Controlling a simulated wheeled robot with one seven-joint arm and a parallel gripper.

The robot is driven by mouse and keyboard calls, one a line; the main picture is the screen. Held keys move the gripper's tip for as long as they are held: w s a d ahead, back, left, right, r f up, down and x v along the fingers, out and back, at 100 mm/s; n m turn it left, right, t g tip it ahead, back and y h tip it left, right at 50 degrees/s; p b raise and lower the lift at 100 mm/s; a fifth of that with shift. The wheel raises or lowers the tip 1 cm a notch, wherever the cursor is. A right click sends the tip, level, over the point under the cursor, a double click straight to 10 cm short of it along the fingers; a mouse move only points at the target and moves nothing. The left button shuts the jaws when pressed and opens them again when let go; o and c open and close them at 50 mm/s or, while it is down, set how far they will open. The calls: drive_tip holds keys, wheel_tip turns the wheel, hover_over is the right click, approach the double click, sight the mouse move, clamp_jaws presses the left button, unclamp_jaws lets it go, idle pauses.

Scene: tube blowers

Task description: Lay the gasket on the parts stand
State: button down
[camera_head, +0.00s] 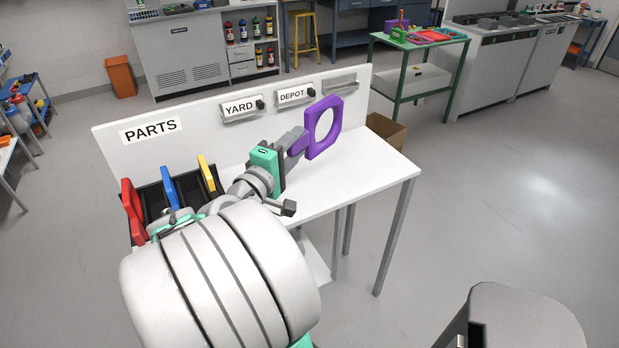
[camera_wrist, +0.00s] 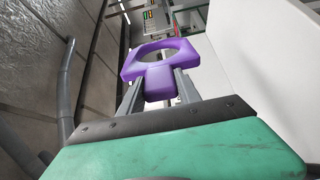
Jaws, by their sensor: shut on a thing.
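The gasket is a purple square plate with a round hole and a short tab (camera_head: 310,144). It stands upright in the head view, over the right part of the white parts stand (camera_head: 384,172). My gripper (camera_head: 298,143) is shut on the tab. In the wrist view my gripper's fingers (camera_wrist: 158,88) lie on both sides of the tab, and the gasket (camera_wrist: 190,66) sticks out ahead of them. The gasket appears held above the stand's top, apart from it. My arm hides the front left of the stand.
A black rack (camera_head: 152,198) with red, blue and yellow plates stands at the stand's left. The back panel carries signs PARTS (camera_head: 151,130), YARD (camera_head: 239,107) and DEPOT (camera_head: 292,95). A cardboard box (camera_head: 386,130) sits behind. The stand's right top is clear.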

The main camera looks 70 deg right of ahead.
drive_tip(key=d+f+b, duration=0.1)
drive_tip(key=d+f, duration=0.3)
drive_tip(key=f, duration=0.2)
drive_tip(key=w+d+f+b, duration=0.1)
drive_tip(key=d+f+b, duration=0.1)
drive_tip(key=d+f, duration=0.3)
drive_tip(key=d+f+b, duration=0.1)
drive_tip(key=d+f, duration=0.4)
drive_tip(key=f, duration=0.1)
drive_tip(key=shift+w+f+b, duration=0.25)
drive_tip(key=shift+f+b, duration=0.1)
drive_tip(key=shift+a+r, duration=0.1)
drive_tip(key=c, duration=0.9)
unclamp_jaws()
drive_tip(key=shift+o, duration=0.2)
